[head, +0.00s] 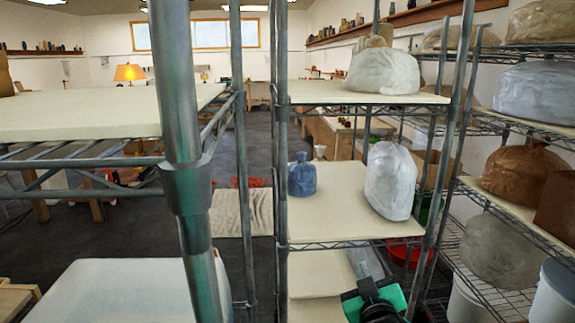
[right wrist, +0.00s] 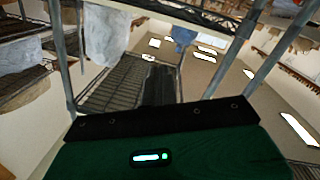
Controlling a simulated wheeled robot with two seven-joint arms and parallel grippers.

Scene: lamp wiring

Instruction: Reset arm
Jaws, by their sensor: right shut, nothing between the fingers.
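My right gripper (head: 378,300), black with a green body, is at the bottom of the head view, in front of the lower shelves of a metal rack (head: 282,180). It is shut with nothing in it. In the right wrist view, its green and black housing fills the bottom, and wire shelving with posts lies beyond it. My left gripper is not in view. A lit lamp with an orange shade (head: 129,73) stands far back on the left in the head view.
Close metal posts (head: 180,130) cross the left and middle. Shelves hold a blue jug (head: 302,178), a white wrapped lump (head: 391,181) and a pale wrapped lump (head: 383,72). Another loaded rack stands at right, with a brown lump (head: 523,168). Open floor (head: 120,235) shows between the shelves at left.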

